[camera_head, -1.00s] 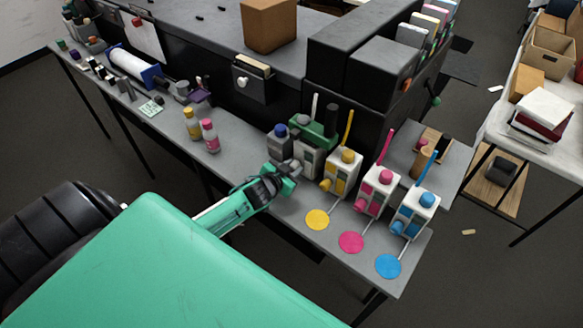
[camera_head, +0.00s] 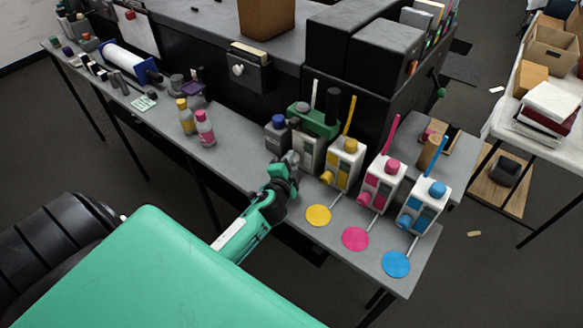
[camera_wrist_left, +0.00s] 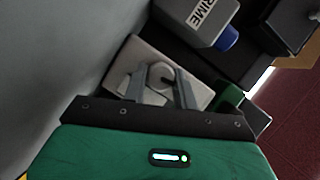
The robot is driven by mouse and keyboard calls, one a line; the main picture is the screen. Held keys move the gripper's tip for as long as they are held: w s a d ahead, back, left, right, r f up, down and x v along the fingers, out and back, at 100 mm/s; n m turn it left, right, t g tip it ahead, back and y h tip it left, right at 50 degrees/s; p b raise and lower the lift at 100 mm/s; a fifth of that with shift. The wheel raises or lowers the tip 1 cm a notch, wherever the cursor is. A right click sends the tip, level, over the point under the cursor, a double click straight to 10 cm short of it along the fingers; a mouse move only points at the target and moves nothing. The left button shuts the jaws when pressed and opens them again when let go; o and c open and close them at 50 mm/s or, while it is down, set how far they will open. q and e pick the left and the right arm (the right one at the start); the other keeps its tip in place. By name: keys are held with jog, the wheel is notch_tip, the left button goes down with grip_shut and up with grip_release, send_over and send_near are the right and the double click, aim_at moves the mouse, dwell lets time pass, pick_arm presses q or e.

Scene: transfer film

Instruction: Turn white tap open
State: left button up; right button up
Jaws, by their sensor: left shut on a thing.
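In the left wrist view the white tap (camera_wrist_left: 160,77), a round pale knob, sits between the two fingers of my left gripper (camera_wrist_left: 160,90), on the face of a pale box-shaped container (camera_wrist_left: 191,86). The fingers are shut on the tap. In the head view my left gripper (camera_head: 289,162) reaches the front of this container (camera_head: 307,150), the one beside the yellow one. The gripper hides the tap there. My right gripper is not in view.
A grey bottle (camera_wrist_left: 196,15) marked "PRIME" stands close beside the container. Yellow (camera_head: 345,165), magenta (camera_head: 381,184) and blue (camera_head: 422,207) containers stand to the right, with matching discs in front. Yellow and pink bottles stand to the left.

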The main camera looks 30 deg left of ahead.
pick_arm(q)
jog(key=shift+f+m+y+b, duration=0.2)
jog(key=shift+m+y+b, duration=0.1)
jog(key=shift+m+b, duration=0.45)
jog(key=shift+r+t, duration=0.1)
jog(key=shift+t, duration=0.2)
jog(key=o, duration=1)
jog(key=b+v, duration=0.3)
jog(key=v, duration=1)
jog(key=shift+w+d, duration=0.1)
jog(key=shift+s+d+b, duration=0.15)
jog(key=shift+s+b, duration=0.2)
jog(key=shift+s, duration=0.15)
